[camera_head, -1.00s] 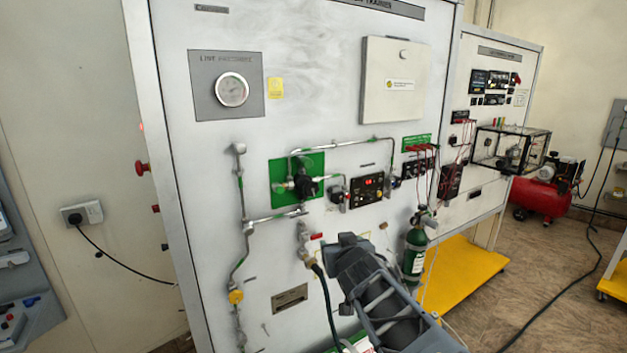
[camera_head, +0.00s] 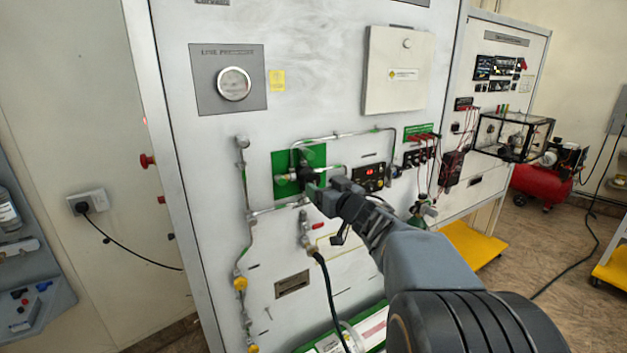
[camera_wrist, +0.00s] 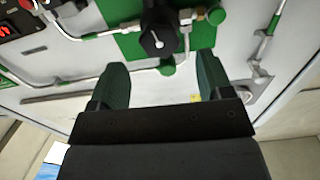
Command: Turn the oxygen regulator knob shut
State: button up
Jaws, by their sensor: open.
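The oxygen regulator knob (camera_wrist: 159,40) is black with a white mark, in front of a green backing plate (camera_wrist: 118,12) in the wrist view. In the head view the dark knob (camera_head: 306,176) sits on the green plate at the panel's middle, partly hidden by my gripper (camera_head: 318,190). In the wrist view my gripper (camera_wrist: 158,80) has its two dark green fingers spread wide. The knob lies beyond the fingertips, roughly centred between them. I see nothing held, and contact with the knob does not show.
Metal pipes (camera_head: 275,209) run close around the plate. A digital display unit (camera_head: 369,177) is just right of my gripper. A green cylinder (camera_head: 418,218) is partly hidden behind my arm. A black hose (camera_head: 326,290) hangs below. The panel above the plate is mostly flat.

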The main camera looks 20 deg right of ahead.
aim_at(314, 181)
jog(key=shift+w+a+p, duration=0.15)
jog(key=shift+w+a, duration=0.05)
jog(key=shift+w, duration=1.15)
jog(key=shift+w+a+p, duration=0.15)
jog(key=shift+w, duration=1.2)
jog(key=shift+c, duration=0.2)
jog(key=c, duration=0.9)
